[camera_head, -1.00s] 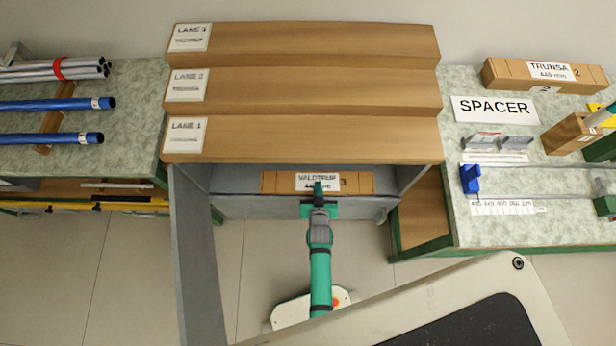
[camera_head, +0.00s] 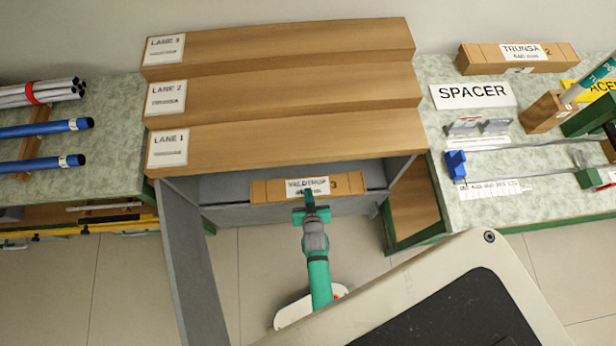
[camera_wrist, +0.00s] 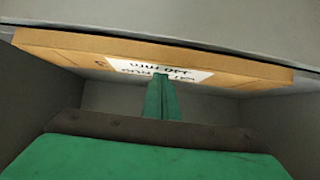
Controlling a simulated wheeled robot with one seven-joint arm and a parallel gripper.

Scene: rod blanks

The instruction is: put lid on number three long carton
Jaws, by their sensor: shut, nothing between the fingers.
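A long brown carton (camera_head: 347,184) with a white label reading VALDTRUP and a 3 at its right end lies in the grey-walled bay below the lanes. It also shows in the wrist view (camera_wrist: 240,82), with its label upside down. My gripper (camera_head: 310,200) is at the front of this carton, near its label. In the wrist view the green fingers (camera_wrist: 162,85) are together, with nothing between them, their tips at the label's lower edge. I cannot tell whether they touch the carton. No separate lid can be made out.
Three wooden lane steps (camera_head: 285,150) rise behind the bay. Grey side walls (camera_head: 190,250) flank it. Another carton, labelled TRUNSA (camera_head: 480,58), lies on the right bench near a SPACER sign (camera_head: 473,94). Blue tubes (camera_head: 40,162) lie on the left bench.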

